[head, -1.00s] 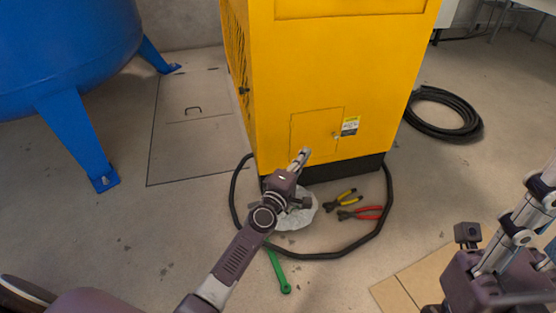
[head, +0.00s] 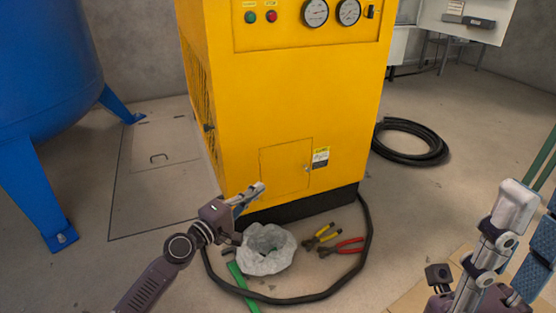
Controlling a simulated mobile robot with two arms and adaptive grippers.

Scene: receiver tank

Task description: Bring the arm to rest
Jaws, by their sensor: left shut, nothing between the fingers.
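My left arm comes in from the lower left, and its gripper (head: 258,190) is shut and empty. In the picture its fingertips lie in front of the lower left part of the yellow machine's front; I cannot tell the gap between them. Below and right of the gripper, a crumpled whitish plastic bag (head: 268,254) sits on the floor. Links of my right arm show at the right edge; its gripper is not in view.
The yellow machine (head: 290,100) fills the middle, with a blue tank (head: 45,90) at left. A black hose (head: 369,225) loops around yellow pliers (head: 320,237) and red pliers (head: 345,247). A green tool (head: 240,285) lies in front. Coiled hose (head: 437,150) lies right.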

